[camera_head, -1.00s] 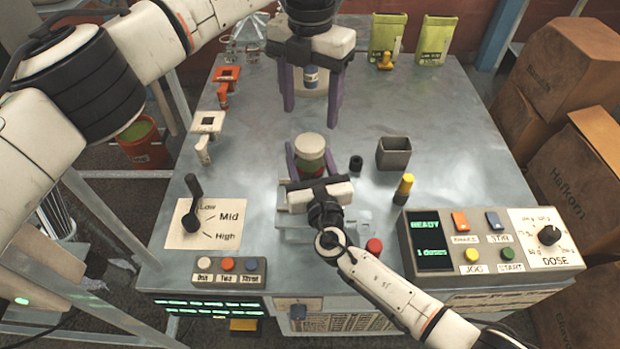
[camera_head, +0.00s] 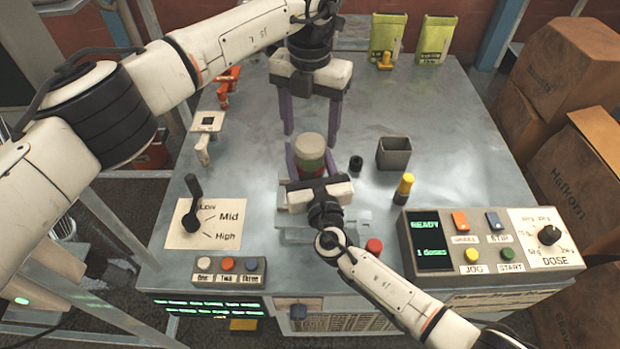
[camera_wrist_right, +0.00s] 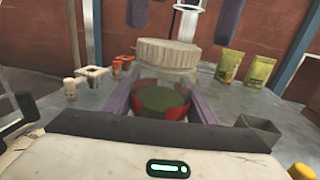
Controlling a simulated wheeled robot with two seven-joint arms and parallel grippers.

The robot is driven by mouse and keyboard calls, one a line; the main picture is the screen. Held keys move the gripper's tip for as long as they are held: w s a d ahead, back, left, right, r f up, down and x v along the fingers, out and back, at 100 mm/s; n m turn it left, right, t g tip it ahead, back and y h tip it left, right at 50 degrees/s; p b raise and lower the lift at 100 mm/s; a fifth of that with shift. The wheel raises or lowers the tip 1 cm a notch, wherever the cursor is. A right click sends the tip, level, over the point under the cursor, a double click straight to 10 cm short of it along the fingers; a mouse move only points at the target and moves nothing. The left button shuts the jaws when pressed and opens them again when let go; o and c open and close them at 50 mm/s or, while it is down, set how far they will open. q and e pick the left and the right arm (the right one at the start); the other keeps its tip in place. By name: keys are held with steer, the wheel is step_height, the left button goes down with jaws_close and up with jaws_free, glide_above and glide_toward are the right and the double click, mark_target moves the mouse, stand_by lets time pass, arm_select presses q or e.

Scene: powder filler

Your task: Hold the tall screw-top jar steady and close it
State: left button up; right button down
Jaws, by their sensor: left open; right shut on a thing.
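The tall clear jar (camera_head: 310,162) stands upright near the front middle of the table, with green contents and a red band. My right gripper (camera_head: 305,170) is shut on its body, with a purple finger on each side; the jar also shows in the right wrist view (camera_wrist_right: 160,98). A round beige lid (camera_head: 311,141) sits on top of the jar, also in the right wrist view (camera_wrist_right: 165,54). I cannot tell how tightly it is seated. My left gripper (camera_head: 310,127) is open and points down, its purple fingers apart, just above and behind the lid.
A grey open bin (camera_head: 394,153), a small black cylinder (camera_head: 356,163) and a yellow-topped post (camera_head: 404,186) stand right of the jar. A control box (camera_head: 490,242) is at front right. A lever plate (camera_head: 205,222) is at front left.

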arm_select(q)
steer(key=shift+f, duration=1.05)
steer(key=c, duration=1.1)
steer(key=o, duration=1.3)
steer(key=shift+c, duration=0.2)
steer(key=shift+r, duration=0.1)
step_height(320, 180, up, 12)
